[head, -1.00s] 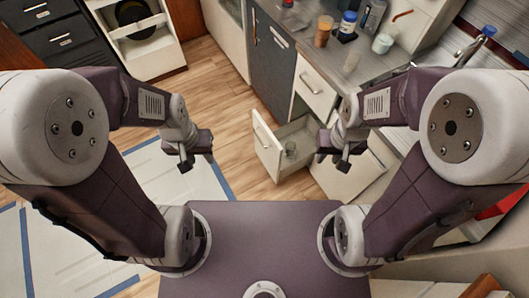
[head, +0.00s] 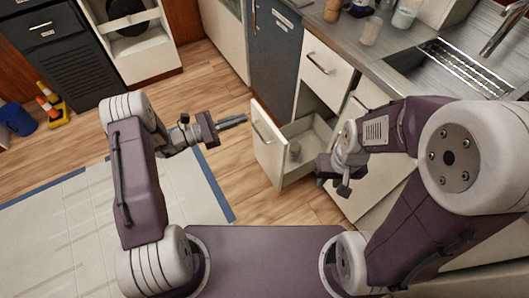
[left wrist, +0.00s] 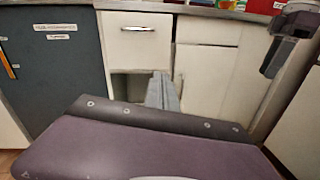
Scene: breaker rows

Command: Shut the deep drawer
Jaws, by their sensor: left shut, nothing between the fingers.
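The deep drawer (head: 268,150) is a white-fronted drawer with a bar handle, pulled out below a shut upper drawer (head: 324,70).
A grey-blue cabinet front (head: 274,62) stands left of the drawers. The counter (head: 352,47) above carries cups and jars, with a sink (head: 450,70) to the right. Open wood floor (head: 215,90) lies left of the drawer. A blue bin (head: 18,118) is far left.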

